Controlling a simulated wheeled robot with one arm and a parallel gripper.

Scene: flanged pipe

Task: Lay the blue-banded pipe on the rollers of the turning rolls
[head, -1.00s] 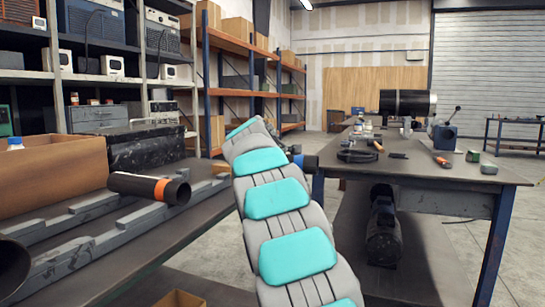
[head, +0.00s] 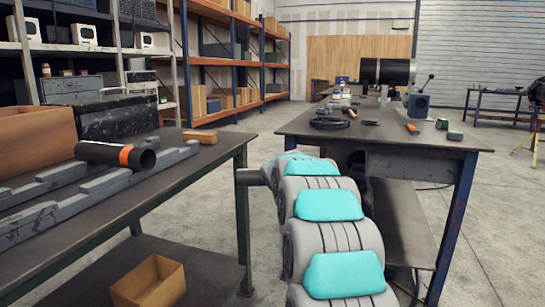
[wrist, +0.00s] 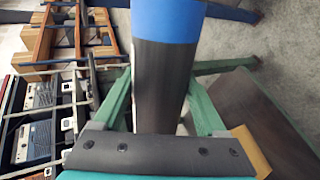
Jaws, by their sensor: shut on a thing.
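My gripper (wrist: 157,135) is shut on the blue-banded pipe (wrist: 164,80), a dark grey pipe with a wide blue band (wrist: 168,18) at the top of the wrist view. In the head view my own grey and teal arm hides the gripper; a short dark pipe end (head: 248,177) shows left of the arm, between the two benches. The held pipe is off both benches. I cannot clearly make out the turning rolls. A large black cylinder (head: 388,71) sits raised at the far end of the right bench, and its support is hard to make out.
The left bench (head: 205,165) holds an orange-banded pipe (head: 112,155) on grey notched rails (head: 135,180), a brown box (head: 30,140) and a wooden block (head: 200,137). The right bench (head: 310,127) carries a blue vise (head: 418,106) and small tools. Concrete floor is open between and beyond.

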